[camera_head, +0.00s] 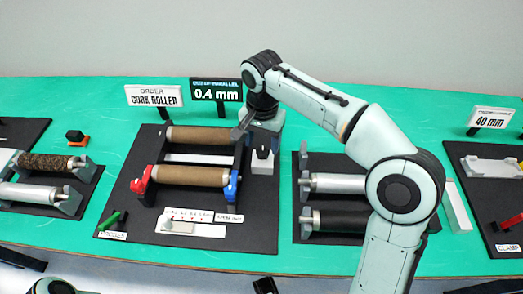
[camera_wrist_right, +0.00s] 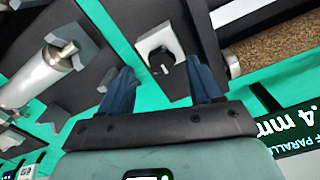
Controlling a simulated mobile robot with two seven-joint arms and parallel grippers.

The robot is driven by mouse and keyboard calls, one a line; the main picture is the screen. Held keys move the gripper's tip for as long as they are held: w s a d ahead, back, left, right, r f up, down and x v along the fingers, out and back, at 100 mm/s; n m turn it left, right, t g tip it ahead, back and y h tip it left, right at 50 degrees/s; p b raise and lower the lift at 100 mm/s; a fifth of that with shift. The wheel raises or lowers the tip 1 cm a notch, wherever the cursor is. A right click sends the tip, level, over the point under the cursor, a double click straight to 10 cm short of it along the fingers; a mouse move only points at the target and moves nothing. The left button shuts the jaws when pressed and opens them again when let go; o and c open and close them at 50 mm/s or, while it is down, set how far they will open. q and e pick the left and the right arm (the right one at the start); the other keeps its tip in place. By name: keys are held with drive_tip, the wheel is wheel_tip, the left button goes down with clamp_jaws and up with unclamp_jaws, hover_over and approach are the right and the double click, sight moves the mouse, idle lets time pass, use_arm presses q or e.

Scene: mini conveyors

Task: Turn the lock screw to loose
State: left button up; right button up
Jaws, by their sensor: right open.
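The lock screw appears to be the black knob (camera_head: 263,152) on a white block (camera_head: 262,167), right of the cork rollers on the middle board. In the right wrist view the knob (camera_wrist_right: 164,61) stands on the white block (camera_wrist_right: 150,43), with a small pointer-like bar on it. My right gripper (camera_head: 257,135) is open above the block, pointing down. In the right wrist view its two dark blue fingers (camera_wrist_right: 160,66) appear on either side of the knob; I cannot tell the remaining height, and no contact shows.
Two cork rollers (camera_head: 199,136) lie left of the block, the front one in red and blue holders (camera_head: 231,188). Grey and black rollers (camera_head: 340,183) sit on the board to the right. A sign (camera_head: 215,92) reads 0.4 mm. A green handle (camera_head: 113,219) is at front left.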

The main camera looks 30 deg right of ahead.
sight(262, 153)
drive_tip(key=shift+f+b, duration=0.3)
drive_tip(key=shift+f, duration=1.4)
drive_tip(key=c, duration=1.1)
drive_tip(key=shift+o, duration=0.2)
